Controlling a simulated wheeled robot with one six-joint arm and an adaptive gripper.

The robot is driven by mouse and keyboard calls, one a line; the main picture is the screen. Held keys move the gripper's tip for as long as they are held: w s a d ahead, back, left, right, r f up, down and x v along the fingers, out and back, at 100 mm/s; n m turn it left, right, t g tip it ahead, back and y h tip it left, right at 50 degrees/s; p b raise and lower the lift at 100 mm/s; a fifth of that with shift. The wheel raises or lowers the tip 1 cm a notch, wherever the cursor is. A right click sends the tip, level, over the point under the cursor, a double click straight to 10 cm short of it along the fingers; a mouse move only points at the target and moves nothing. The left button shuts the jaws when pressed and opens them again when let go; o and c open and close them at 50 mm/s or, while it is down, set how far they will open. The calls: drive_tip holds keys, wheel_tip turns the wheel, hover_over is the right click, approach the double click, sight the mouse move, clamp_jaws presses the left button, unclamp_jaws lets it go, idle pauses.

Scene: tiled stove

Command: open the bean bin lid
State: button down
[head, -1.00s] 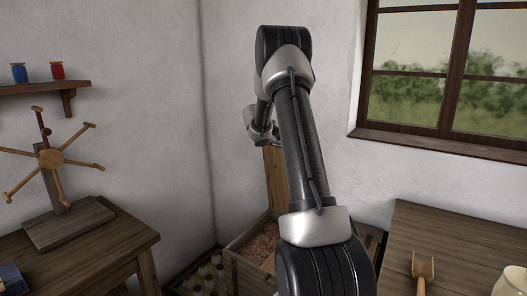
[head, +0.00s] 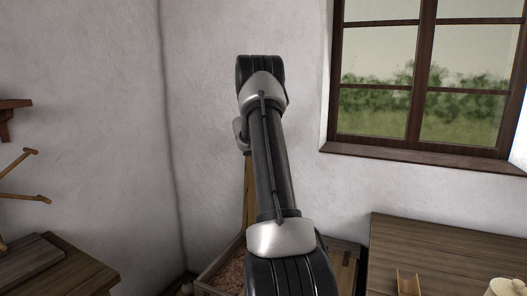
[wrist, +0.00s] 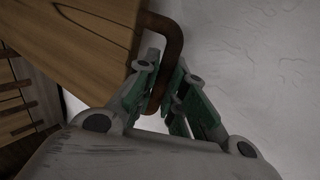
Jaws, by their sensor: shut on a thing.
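The bean bin (head: 211,288) is a wooden box at the bottom of the head view, and reddish-brown beans show inside it. Its lid (head: 249,198) stands raised, close to upright, partly hidden behind my arm. In the wrist view the lid (wrist: 95,35) is a wooden board at upper left with a dark brown bar handle (wrist: 174,42) at its edge. My gripper (wrist: 171,88) is shut on this handle, with the bar between its green-grey fingers. In the head view the gripper is hidden behind my arm.
A wooden table (head: 440,255) with a small wooden scoop (head: 408,284) and a pale jug (head: 505,287) stands at right. Another table (head: 75,268) stands at left. White walls and a window (head: 420,80) are behind the bin.

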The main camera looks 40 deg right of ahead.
drive_tip(key=shift+w, duration=0.1)
drive_tip(key=c, duration=1.5)
unclamp_jaws()
drive_tip(key=shift+a+r, duration=0.1)
drive_tip(key=shift+a, duration=0.05)
drive_tip(key=v, duration=1.2)
